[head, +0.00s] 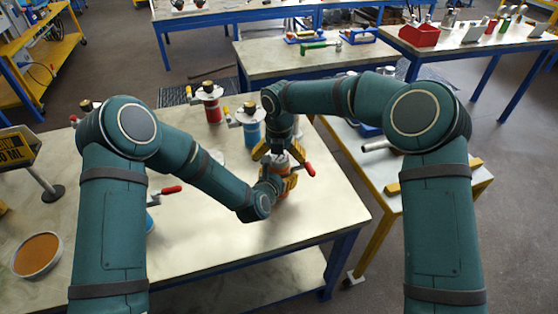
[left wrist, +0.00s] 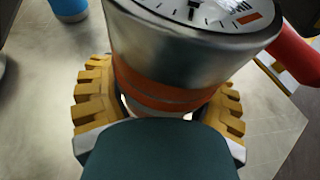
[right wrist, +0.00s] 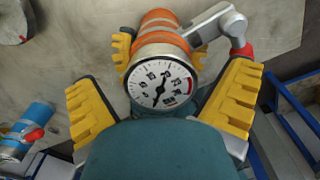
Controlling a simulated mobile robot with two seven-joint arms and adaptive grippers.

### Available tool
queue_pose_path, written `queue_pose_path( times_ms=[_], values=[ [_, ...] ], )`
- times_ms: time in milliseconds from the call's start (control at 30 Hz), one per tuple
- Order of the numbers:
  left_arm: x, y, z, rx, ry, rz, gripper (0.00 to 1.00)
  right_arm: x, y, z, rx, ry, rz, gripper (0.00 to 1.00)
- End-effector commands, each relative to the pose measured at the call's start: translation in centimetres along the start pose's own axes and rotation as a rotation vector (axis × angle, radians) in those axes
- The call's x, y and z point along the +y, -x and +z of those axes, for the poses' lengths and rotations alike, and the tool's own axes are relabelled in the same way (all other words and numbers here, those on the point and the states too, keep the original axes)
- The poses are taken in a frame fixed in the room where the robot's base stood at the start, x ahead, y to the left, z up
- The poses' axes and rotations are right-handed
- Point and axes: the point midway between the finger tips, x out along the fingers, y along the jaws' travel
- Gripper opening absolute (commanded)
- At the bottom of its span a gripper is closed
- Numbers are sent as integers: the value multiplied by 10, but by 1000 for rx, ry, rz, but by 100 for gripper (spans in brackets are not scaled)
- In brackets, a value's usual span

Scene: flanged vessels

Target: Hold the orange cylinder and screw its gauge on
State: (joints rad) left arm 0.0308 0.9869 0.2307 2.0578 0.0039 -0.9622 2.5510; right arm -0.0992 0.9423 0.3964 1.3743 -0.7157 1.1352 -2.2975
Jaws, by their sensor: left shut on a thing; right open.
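The orange cylinder (head: 281,193) stands near the right side of the table. My left gripper (left wrist: 158,97) is shut around its banded body, a yellow finger on each side. The silver gauge (right wrist: 160,82), with a white dial, sits at the top of the cylinder; it fills the top of the left wrist view (left wrist: 195,35). How far its thread is engaged is hidden. My right gripper (head: 279,155) is just above the gauge, open, with its fingers (right wrist: 160,95) apart on both sides of the dial and not visibly touching it.
A valve arm with a red handle (head: 309,169) sticks out beside the cylinder. A red vessel (head: 212,108) and a blue vessel (head: 251,130) stand behind. A bowl (head: 37,255) is at the left. The table's front right is clear. A side table (head: 375,165) stands right.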

Motion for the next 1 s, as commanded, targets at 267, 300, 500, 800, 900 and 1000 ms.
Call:
queue_pose_path(
  times_ms=[267, 300, 500, 800, 900, 1000],
  values=[
    [0, 0, 1, -2, 0, 0, 0, 0, 33, 0, -2, -1, 0, 100],
    [0, 0, 1, -2, 0, 0, 0, 0, 34, 0, -1, -1, 0, 100],
    [0, 0, 1, -3, 0, 0, 0, 0, 35, 0, 0, -1, 0, 100],
    [0, 0, 1, -2, 0, 0, 0, 0, 65, 1, -2, -1, 3, 95],
    [0, 0, 1, -2, 0, 0, 0, 0, 70, 0, 1, 0, 2, 95],
    [0, 0, 1, -3, 0, 0, 0, 0, 70, 0, 1, 0, 1, 95]
  ],
)
